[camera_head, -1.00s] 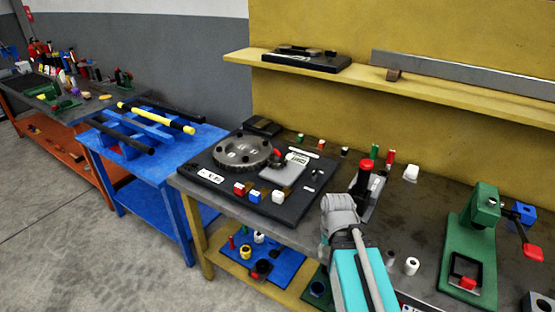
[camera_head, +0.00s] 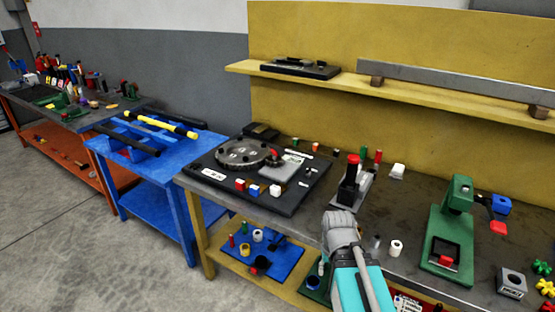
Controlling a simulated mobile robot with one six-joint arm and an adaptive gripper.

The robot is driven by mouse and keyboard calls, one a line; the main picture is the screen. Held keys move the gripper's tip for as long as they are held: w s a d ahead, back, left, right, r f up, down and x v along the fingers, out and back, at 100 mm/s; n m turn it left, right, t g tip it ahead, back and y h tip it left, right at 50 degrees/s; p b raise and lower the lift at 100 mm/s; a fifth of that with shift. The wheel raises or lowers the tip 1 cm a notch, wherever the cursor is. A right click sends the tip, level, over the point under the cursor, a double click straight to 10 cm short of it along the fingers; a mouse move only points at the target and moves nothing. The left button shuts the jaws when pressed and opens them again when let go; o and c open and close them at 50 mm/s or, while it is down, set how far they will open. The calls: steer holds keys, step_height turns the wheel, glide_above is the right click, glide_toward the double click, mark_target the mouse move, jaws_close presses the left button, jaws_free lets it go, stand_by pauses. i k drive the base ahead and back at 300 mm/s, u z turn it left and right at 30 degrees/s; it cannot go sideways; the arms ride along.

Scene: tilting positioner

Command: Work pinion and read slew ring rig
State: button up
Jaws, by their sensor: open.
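The slew ring rig is a dark plate (camera_head: 291,206) on the left part of the bench. It carries a large grey toothed ring (camera_head: 247,153) with holes and a smaller light grey plate (camera_head: 282,166) beside it. A red knob (camera_head: 274,154) sits between ring and grey plate. My arm rises in front of the bench. My gripper's fingers are hidden or too small to make out, and I see nothing held.
A red-knobbed toggle clamp (camera_head: 352,178) stands right of the rig. A green press (camera_head: 452,228) stands farther right. A yellow shelf (camera_head: 400,88) hangs above with a long grey bar (camera_head: 455,82). A blue table (camera_head: 168,165) holds rollers at left. Grey floor is clear at front left.

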mark_target(275, 161)
steer(key=k, duration=0.85)
steer(key=u, duration=0.15)
steer(key=i, duration=0.45)
steer(key=u, duration=0.6)
steer(key=i, duration=1.3)
steer(key=z, duration=0.75)
